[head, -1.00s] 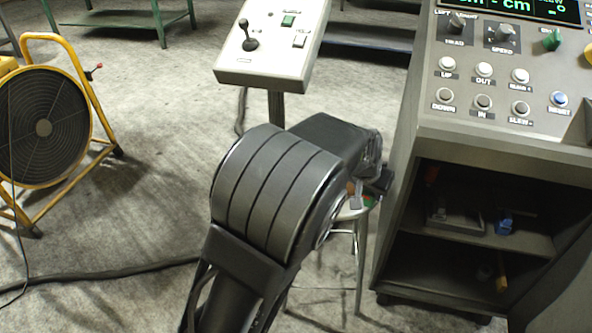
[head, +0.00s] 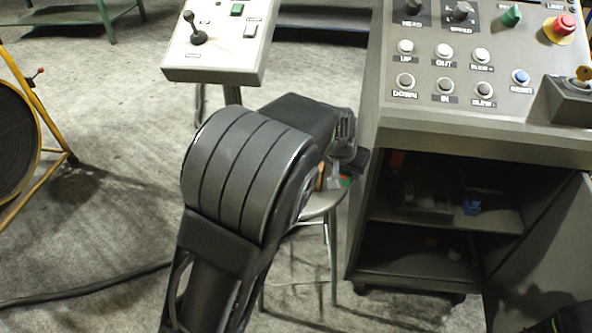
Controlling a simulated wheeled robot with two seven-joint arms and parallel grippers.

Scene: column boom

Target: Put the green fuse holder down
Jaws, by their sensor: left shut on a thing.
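My left gripper (head: 346,160) is seen from behind, past the thick grey arm, and its fingertips are mostly hidden. It is shut on the green fuse holder, of which at most a small green patch (head: 346,181) shows just below the jaws, beside a red spot. The gripper is over or beside the right part of a round stool (head: 318,206). I cannot tell the gap between holder and stool seat. My right gripper is not in view.
A grey control console (head: 470,125) with buttons and a red stop knob stands close at the right, above an open shelf cabinet (head: 440,222) with its door swung out. A white joystick panel (head: 218,60) stands behind the arm. A yellow-framed fan (head: 20,150) is at left.

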